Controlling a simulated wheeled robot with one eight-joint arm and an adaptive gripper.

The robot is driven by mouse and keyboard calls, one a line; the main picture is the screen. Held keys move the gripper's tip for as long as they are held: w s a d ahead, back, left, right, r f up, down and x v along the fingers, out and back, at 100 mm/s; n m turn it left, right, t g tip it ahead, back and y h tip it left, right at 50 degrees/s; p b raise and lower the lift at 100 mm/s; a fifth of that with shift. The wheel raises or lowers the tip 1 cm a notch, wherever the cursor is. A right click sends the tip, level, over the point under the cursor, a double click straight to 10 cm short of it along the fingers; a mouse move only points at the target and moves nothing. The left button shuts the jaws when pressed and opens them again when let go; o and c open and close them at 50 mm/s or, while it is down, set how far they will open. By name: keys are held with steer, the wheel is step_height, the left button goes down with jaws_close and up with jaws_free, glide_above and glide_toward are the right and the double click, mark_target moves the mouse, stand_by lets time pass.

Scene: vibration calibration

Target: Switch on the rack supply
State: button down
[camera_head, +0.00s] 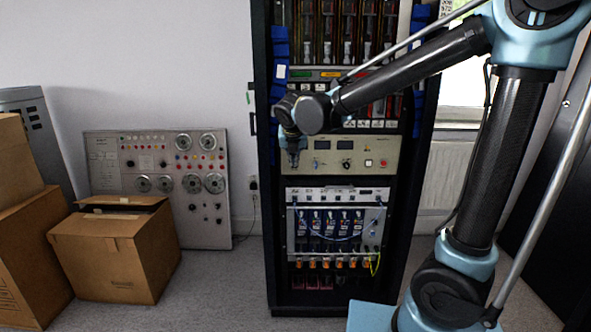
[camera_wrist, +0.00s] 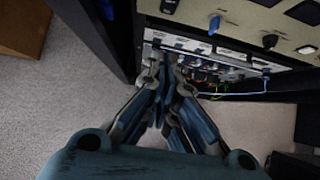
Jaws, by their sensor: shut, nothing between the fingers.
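The rack supply is a beige panel (camera_head: 357,150) in the middle of the black rack, with two dark displays, knobs and a red button (camera_head: 383,163) at its right. My gripper (camera_head: 293,160) is shut and empty, in front of the panel's left end, which it hides. In the wrist view the beige panel (camera_wrist: 238,20) runs along the top. It bears a black switch (camera_wrist: 168,6) at its left end, a blue knob (camera_wrist: 213,25) and a black knob (camera_wrist: 270,41). The fingertips (camera_wrist: 166,58) appear below the switch in that view; I cannot tell whether they touch anything.
Below the panel is a white module (camera_head: 337,194) with blue, orange and yellow-green cables. The black rack frame (camera_head: 264,190) stands close at the left. Cardboard boxes (camera_head: 117,250) and a grey instrument panel (camera_head: 205,215) are at the left.

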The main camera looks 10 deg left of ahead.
mark_target(295, 168)
steer(key=shift+w+a+r+x, duration=0.1)
steer(key=shift+w+r+x, duration=0.25)
steer(key=shift+x, duration=1.8)
steer(key=shift+w+a+r+x, duration=0.1)
steer(key=shift+w+r+x, duration=0.2)
steer(key=shift+x, duration=1.85)
steer(key=shift+w+a+r+x, duration=0.1)
steer(key=shift+w+r+x, duration=0.25)
steer(key=shift+x, duration=1.8)
steer(key=shift+w, duration=0.1)
steer(key=shift+d+f, duration=0.1)
steer(key=shift+d, duration=0.05)
